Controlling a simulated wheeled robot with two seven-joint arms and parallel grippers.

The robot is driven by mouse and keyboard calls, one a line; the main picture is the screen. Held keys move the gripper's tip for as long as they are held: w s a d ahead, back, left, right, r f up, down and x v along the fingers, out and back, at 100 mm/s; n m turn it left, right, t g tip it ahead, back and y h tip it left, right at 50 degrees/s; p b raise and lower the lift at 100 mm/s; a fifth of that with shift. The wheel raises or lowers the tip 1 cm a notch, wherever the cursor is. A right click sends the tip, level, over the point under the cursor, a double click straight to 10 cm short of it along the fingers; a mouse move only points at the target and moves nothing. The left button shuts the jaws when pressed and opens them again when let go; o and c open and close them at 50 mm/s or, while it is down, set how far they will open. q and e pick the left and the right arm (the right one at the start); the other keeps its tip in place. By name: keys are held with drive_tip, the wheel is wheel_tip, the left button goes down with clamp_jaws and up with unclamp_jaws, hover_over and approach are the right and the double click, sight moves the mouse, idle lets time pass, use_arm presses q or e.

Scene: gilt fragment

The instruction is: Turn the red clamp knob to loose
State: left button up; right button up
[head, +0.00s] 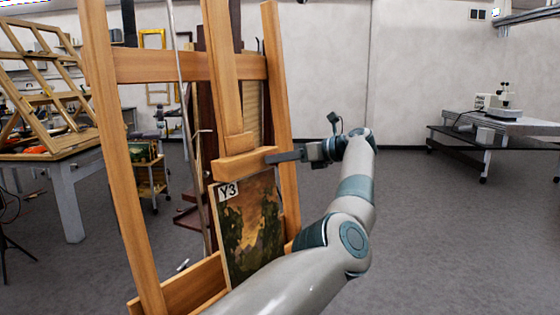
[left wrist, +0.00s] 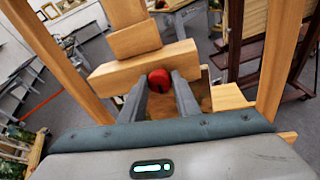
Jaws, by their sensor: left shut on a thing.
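The red clamp knob (left wrist: 159,80) sits on the front of the wooden clamp block (left wrist: 145,64) of the easel, seen in the left wrist view. My left gripper (left wrist: 161,88) is shut on the knob, with one grey finger on each side. In the head view my left gripper (head: 272,158) reaches the block (head: 238,164) from the right, and the fingers hide the knob. A dark mark shows on the knob, but its exact setting is unclear. A landscape painting labelled Y3 (head: 254,225) stands below the block. My right gripper is not in view.
The easel's wooden uprights (head: 115,150) frame the painting. A workbench (head: 65,170) with a wooden rack stands at the left, and a small shelf cart (head: 150,175) behind. A dark table (head: 480,140) with equipment is at the far right. The floor between is clear.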

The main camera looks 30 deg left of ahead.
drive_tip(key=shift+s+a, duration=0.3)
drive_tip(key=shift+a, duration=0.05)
use_arm(q)
drive_tip(key=o, duration=1)
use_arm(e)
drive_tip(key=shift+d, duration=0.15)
